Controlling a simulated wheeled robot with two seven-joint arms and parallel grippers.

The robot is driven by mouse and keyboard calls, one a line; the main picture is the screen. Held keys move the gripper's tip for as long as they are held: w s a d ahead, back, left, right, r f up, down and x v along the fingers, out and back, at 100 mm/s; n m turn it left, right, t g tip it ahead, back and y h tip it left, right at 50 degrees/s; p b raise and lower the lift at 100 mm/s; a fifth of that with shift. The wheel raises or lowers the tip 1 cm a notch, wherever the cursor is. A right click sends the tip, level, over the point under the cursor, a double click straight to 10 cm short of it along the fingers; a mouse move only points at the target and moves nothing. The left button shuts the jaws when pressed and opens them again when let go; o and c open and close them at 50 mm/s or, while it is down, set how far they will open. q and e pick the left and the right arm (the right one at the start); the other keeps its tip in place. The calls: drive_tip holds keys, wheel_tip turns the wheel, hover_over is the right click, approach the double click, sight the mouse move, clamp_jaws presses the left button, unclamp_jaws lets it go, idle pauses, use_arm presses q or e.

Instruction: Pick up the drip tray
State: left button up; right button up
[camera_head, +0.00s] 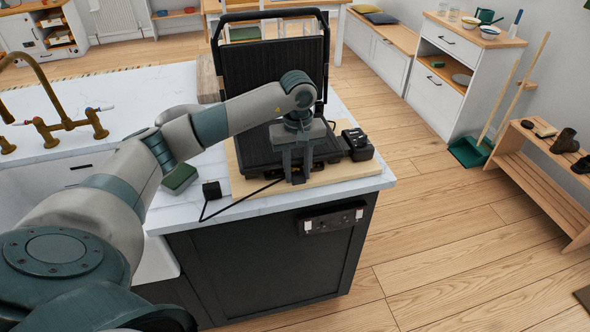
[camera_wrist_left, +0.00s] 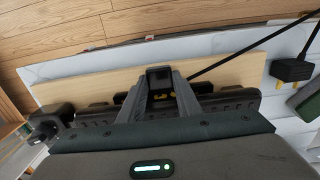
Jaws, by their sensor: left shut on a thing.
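A black contact grill stands on a wooden board (camera_head: 347,171) on the kitchen island, its ribbed lid (camera_head: 272,65) raised and its lower plate (camera_head: 255,146) open. My left gripper (camera_head: 297,177) reaches down over the grill's front edge. In the left wrist view its two fingers (camera_wrist_left: 161,90) are closed on the small black drip tray (camera_wrist_left: 160,74), at the front of the grill above the board. The tray is mostly hidden by the fingers in the head view. I cannot tell whether it is clear of the grill. My right gripper is not in view.
A black plug (camera_head: 211,190) with a cable and a green sponge (camera_head: 180,178) lie left of the board. A black knobbed part (camera_head: 357,144) is at the grill's right. A brass tap (camera_head: 62,115) stands at left.

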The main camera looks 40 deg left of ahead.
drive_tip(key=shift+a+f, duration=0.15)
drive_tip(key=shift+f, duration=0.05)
